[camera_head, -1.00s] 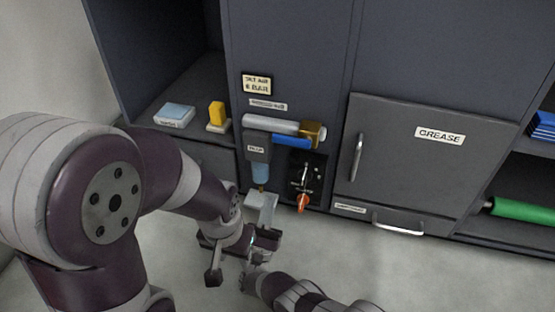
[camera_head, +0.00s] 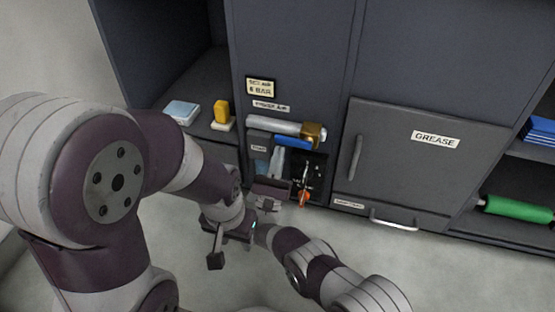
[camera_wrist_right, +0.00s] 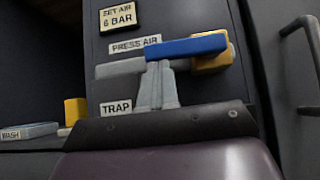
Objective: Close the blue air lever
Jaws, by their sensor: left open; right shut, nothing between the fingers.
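The blue air lever (camera_head: 292,142) lies along a grey pipe (camera_head: 270,125) with a brass valve body (camera_head: 314,132) at its right end. In the right wrist view the lever (camera_wrist_right: 186,46) runs nearly level, left from the brass body (camera_wrist_right: 212,56). My right gripper (camera_head: 277,155) is shut and empty, fingers pointing up just below the lever. In the wrist view its fingertips (camera_wrist_right: 159,66) overlap the lever's lower left end; I cannot tell whether they touch. My left gripper (camera_head: 232,246) is open and empty, low in front of the cabinet.
A "TRAP" unit (camera_head: 258,148) is under the pipe, partly hidden by my right gripper. A black panel with an orange knob (camera_head: 304,198) is to its right. The grease door (camera_head: 420,165) has a vertical handle (camera_head: 355,158). A yellow block (camera_head: 222,111) stands on the left shelf.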

